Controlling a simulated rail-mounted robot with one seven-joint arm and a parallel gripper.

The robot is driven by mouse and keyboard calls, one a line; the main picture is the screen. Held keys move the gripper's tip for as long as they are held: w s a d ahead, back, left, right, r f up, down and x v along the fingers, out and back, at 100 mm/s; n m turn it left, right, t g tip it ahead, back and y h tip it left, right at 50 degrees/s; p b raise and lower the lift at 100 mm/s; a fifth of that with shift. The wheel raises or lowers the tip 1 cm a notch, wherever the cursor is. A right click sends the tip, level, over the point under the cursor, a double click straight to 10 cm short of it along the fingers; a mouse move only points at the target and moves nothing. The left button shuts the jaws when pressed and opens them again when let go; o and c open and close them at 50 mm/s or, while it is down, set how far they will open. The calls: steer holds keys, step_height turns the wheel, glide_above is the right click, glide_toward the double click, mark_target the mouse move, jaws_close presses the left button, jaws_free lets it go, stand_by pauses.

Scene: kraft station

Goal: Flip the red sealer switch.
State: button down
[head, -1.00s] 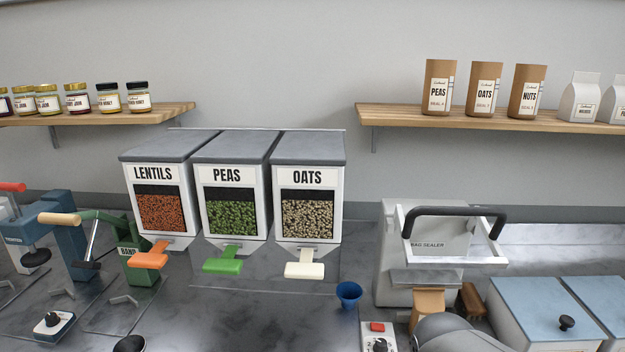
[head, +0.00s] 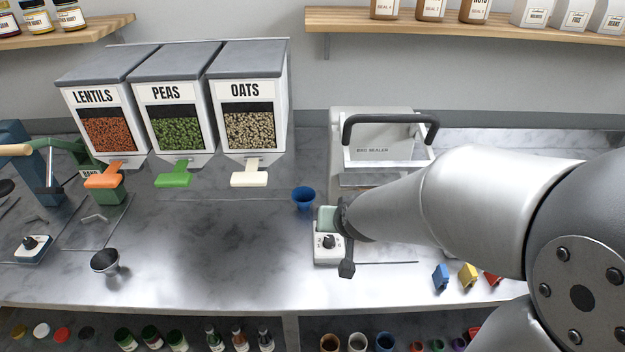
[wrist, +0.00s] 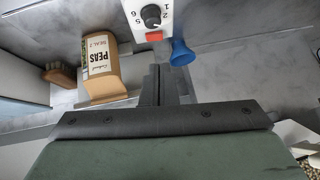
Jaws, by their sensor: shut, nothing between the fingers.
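The red sealer switch (wrist: 154,38) shows in the wrist view on a white control box (wrist: 139,27), beside a black dial. I cannot tell which way the switch is set. The control box also shows in the head view (head: 326,256), where my arm end hides the switch. My gripper (wrist: 161,70) is shut and empty. Its dark fingertips appear just below the switch in the wrist view, with a visible gap; the height between them is unclear. The bag sealer (head: 345,121) with a black handle stands behind the box.
A blue funnel-like cup (head: 303,198) stands close beside the control box. A brown PEAS bag (wrist: 100,67) lies near the fingers in the wrist view. Grain dispensers (head: 180,60) stand left. Coloured clips (head: 467,275) lie to the right at the front.

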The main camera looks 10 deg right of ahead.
steer(key=shift+w+d+r+t, duration=0.2)
steer(key=shift+w+r+t, duration=0.1)
steer(key=shift+w, duration=0.3)
steer(key=shift+w+d+r+t, duration=0.2)
steer(key=shift+w+t, duration=0.1)
steer(key=shift+w, duration=0.25)
steer(key=shift+a, duration=0.1)
steer(key=b+x, duration=0.7)
steer(key=x, duration=0.1)
steer(key=shift+w+d+f, duration=0.2)
steer(key=shift+f, duration=0.05)
steer(key=f, duration=0.2)
steer(key=w+f, duration=0.1)
steer(key=shift+a+f+p, duration=0.25)
steer(key=shift+a+p, duration=0.1)
steer(key=shift+f, duration=0.6)
steer(key=shift+f, duration=0.1)
